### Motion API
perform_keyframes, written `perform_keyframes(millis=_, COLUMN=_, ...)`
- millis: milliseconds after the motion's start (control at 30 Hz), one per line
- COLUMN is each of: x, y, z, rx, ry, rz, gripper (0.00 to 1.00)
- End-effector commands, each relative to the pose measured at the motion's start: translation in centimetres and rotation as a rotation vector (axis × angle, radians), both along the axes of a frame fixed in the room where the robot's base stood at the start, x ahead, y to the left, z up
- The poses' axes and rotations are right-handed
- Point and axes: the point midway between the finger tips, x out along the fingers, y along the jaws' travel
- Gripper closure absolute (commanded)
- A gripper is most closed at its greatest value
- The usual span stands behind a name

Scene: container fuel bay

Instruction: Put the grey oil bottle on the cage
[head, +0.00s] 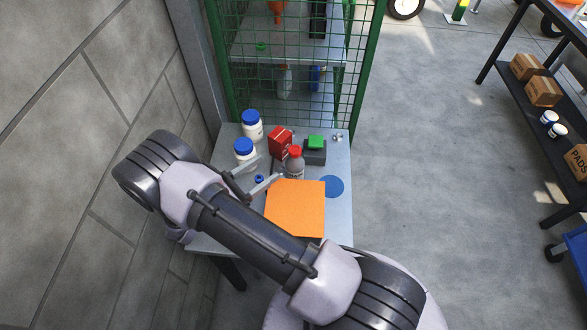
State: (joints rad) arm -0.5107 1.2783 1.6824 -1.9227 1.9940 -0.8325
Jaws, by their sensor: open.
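A grey bottle (295,170) with a red cap stands upright on the small metal table (341,160), just behind an orange flat-topped thing that hides some of its base. The green mesh cage (364,70) stands behind the table, with shelves inside. My gripper (269,167) is over the table, left of the grey bottle. Its fingers are open and apart, pointing toward the bottle, with nothing seen between them. I cannot tell whether a fingertip touches the bottle.
The orange thing (295,208) and a blue disc (334,186) are at the table's front. White blue-capped bottles (252,128), a red box (280,142) and a green-topped dark block (315,152) stand around.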

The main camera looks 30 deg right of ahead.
Motion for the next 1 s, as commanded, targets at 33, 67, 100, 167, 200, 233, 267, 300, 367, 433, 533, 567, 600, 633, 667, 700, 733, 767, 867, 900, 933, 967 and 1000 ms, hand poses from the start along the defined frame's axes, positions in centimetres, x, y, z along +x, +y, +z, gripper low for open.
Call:
perform_keyframes(millis=33, x=0.2, y=-1.6, z=-0.2, rx=0.0, ry=0.001, rz=-0.008, gripper=0.4)
perform_keyframes(millis=67, x=0.4, y=-2.6, z=-0.2, rx=0.001, ry=0.001, rz=-0.007, gripper=0.4)
perform_keyframes(millis=100, x=0.6, y=-3.8, z=-0.3, rx=0.001, ry=0.001, rz=-0.008, gripper=0.4)
perform_keyframes(millis=167, x=0.9, y=-5.5, z=-0.2, rx=0.001, ry=-0.001, rz=-0.008, gripper=0.4)
perform_keyframes(millis=200, x=1.1, y=-6.4, z=-0.2, rx=0.002, ry=-0.001, rz=-0.008, gripper=0.4)
perform_keyframes(millis=233, x=1.2, y=-7.1, z=-0.2, rx=0.002, ry=0.0, rz=-0.006, gripper=0.4)
perform_keyframes(millis=267, x=1.3, y=-7.6, z=-0.2, rx=0.002, ry=0.0, rz=-0.007, gripper=0.4)
perform_keyframes(millis=300, x=1.5, y=-8.2, z=-0.2, rx=0.002, ry=0.0, rz=-0.005, gripper=0.4)
perform_keyframes(millis=367, x=1.6, y=-8.8, z=-0.1, rx=0.002, ry=-0.001, rz=-0.005, gripper=0.4)
perform_keyframes(millis=433, x=1.7, y=-9.7, z=-0.1, rx=0.002, ry=-0.002, rz=-0.005, gripper=0.4)
perform_keyframes(millis=533, x=1.6, y=-11.9, z=-0.3, rx=0.002, ry=-0.001, rz=-0.008, gripper=0.4)
perform_keyframes(millis=567, x=1.6, y=-12.5, z=-0.3, rx=0.003, ry=0.0, rz=-0.007, gripper=0.4)
perform_keyframes(millis=600, x=1.8, y=-13.2, z=-0.2, rx=0.003, ry=0.0, rz=-0.007, gripper=0.4)
perform_keyframes(millis=633, x=1.9, y=-13.5, z=-0.2, rx=0.003, ry=0.0, rz=-0.006, gripper=0.4)
perform_keyframes(millis=667, x=2.0, y=-13.9, z=-0.1, rx=0.003, ry=0.0, rz=-0.006, gripper=0.4)
perform_keyframes(millis=700, x=2.1, y=-14.2, z=-0.1, rx=0.003, ry=0.0, rz=-0.004, gripper=0.4)
perform_keyframes(millis=733, x=2.1, y=-14.2, z=0.0, rx=0.003, ry=0.0, rz=-0.004, gripper=0.4)
perform_keyframes(millis=767, x=2.1, y=-14.3, z=0.0, rx=0.003, ry=0.0, rz=-0.004, gripper=0.4)
perform_keyframes(millis=867, x=2.1, y=-14.3, z=0.0, rx=0.003, ry=0.0, rz=-0.003, gripper=0.4)
perform_keyframes(millis=900, x=2.1, y=-14.3, z=0.1, rx=0.003, ry=0.0, rz=-0.003, gripper=0.4)
perform_keyframes(millis=933, x=2.1, y=-14.2, z=0.1, rx=0.003, ry=0.0, rz=-0.003, gripper=0.44)
perform_keyframes(millis=967, x=2.1, y=-14.2, z=0.1, rx=0.003, ry=0.0, rz=-0.003, gripper=0.5)
perform_keyframes(millis=1000, x=2.1, y=-14.2, z=0.1, rx=0.003, ry=0.0, rz=-0.003, gripper=0.58)
